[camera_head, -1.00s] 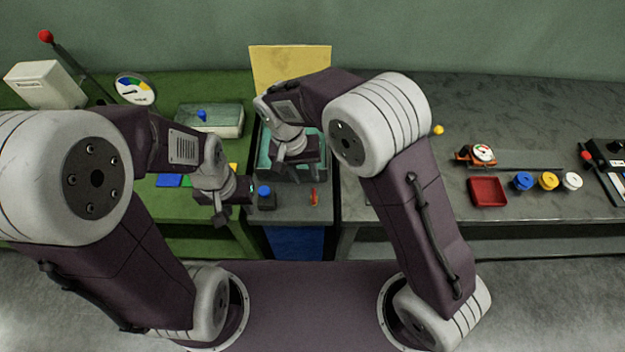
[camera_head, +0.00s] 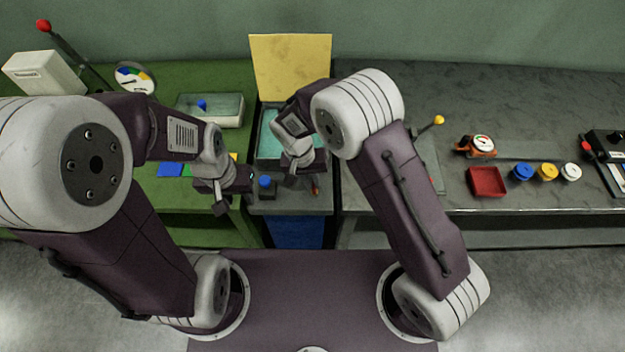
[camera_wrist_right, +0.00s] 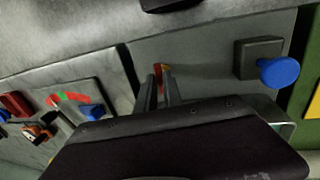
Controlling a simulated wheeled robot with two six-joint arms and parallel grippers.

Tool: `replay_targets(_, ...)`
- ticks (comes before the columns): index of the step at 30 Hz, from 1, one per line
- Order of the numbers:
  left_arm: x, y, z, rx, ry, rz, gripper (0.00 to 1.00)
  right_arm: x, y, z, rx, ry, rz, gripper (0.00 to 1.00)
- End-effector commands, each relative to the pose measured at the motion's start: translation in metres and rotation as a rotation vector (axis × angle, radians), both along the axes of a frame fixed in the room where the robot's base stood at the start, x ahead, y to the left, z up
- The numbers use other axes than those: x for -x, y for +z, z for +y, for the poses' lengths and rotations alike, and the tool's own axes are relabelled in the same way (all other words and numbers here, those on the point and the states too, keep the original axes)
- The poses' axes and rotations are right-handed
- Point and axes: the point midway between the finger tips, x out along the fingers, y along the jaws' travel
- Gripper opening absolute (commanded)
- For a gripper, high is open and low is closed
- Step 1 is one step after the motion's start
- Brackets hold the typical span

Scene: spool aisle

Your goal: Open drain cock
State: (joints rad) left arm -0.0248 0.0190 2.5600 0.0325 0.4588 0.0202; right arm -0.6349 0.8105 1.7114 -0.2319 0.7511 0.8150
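The small red-orange handle (camera_head: 316,189), which looks like the drain cock, is at the front of the grey middle stand, partly hidden by my right gripper. My right gripper (camera_head: 297,172) points down just left of and above it in the head view. In the right wrist view the two fingers (camera_wrist_right: 160,92) are a little apart, with the red and yellow handle (camera_wrist_right: 161,72) between or just beyond their tips; I cannot tell whether they touch it. My left gripper (camera_head: 221,207) hangs at the green table's front edge, apart from the handle; its opening is unclear.
A blue knob on a dark block (camera_head: 265,184) stands between my grippers; it shows in the wrist view (camera_wrist_right: 278,72). A teal-filled basin (camera_head: 268,141) with an upright yellow panel (camera_head: 291,66) lies behind. A red tray (camera_head: 487,182) and several coloured knobs are on the right bench.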

Motion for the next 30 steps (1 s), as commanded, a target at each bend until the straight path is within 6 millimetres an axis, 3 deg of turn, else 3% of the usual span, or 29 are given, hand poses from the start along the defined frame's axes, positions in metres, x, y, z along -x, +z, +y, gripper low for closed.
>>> replay_targets(14, 0.0000, 0.0020, 0.0000, 0.000, 0.000, 0.000, 0.36, 0.0006, 0.0016, 0.0001, 0.000, 0.125, -0.001, 0.00)
replay_targets(30, 0.0000, 0.0064, 0.0000, 0.000, 0.000, 0.000, 0.36, 0.0028, 0.0019, -0.0021, 0.000, 0.619, -0.001, 0.00)
